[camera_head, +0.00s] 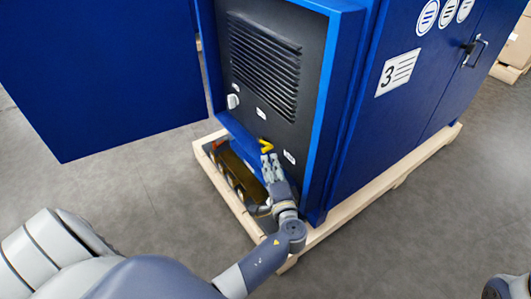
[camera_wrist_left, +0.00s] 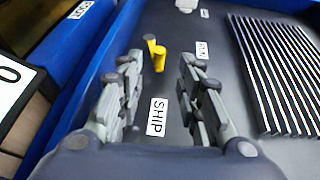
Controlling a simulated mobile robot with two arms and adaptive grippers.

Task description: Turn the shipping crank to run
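The yellow crank (camera_head: 267,146) sits low on the dark panel inside the open blue cabinet. In the left wrist view, the crank (camera_wrist_left: 159,60) shows as two short yellow parts just beyond my fingertips. A white SHIP label (camera_wrist_left: 157,117) lies nearer to my wrist, between the fingers. A RUN label (camera_wrist_left: 202,50) is on the panel to the crank's right. My left gripper (camera_head: 270,160) is open, its fingers (camera_wrist_left: 160,66) spread either side of the crank's line. I see no contact with the crank. My right gripper is not clearly in view.
A slatted vent (camera_head: 264,62) and a white knob (camera_head: 233,101) are on the panel. The open blue door (camera_head: 100,75) is at left. A blue frame edge (camera_head: 327,120) stands right of my gripper. The cabinet is on a wooden pallet (camera_head: 385,187); grey floor surrounds it.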

